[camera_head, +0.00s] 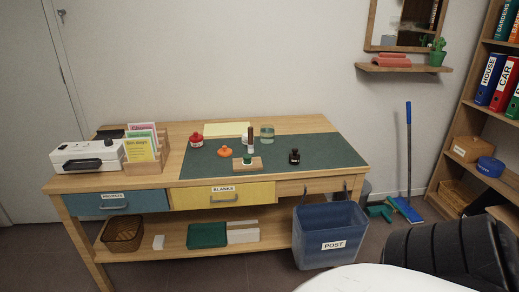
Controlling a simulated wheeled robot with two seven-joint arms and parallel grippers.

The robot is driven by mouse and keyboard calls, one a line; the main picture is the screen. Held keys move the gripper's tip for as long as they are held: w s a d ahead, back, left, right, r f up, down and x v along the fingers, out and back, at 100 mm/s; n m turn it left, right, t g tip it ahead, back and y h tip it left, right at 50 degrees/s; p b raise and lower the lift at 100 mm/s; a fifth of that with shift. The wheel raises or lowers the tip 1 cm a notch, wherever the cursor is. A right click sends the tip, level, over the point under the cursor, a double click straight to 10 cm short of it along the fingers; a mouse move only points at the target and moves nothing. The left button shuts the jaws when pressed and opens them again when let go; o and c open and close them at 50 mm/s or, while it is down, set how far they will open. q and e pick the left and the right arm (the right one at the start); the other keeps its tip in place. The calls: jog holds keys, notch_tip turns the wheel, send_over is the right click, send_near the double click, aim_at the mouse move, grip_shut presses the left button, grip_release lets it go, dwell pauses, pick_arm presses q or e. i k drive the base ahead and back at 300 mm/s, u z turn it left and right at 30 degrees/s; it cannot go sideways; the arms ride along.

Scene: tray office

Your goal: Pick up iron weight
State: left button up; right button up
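A small black object (294,156) stands upright on the right half of the dark green desk mat (320,150). It is dark and squat with a narrower top, and may be the iron weight, but it is too small to tell for sure. A small orange knobbed object (225,151) and a red knobbed object (196,140) stand further left on the mat and may also be weights. Neither of my grippers is in view.
The wooden desk (176,162) also bears a stamp (250,139), a glass jar (267,134), a small wooden block (241,165), a brochure holder (148,168) and a white machine (88,156). A blue POST bin (328,229) stands front right.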

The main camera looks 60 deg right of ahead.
aim_at(294, 157)
jog(key=z, duration=0.4)
jog(key=i, duration=1)
jog(key=z, duration=0.8)
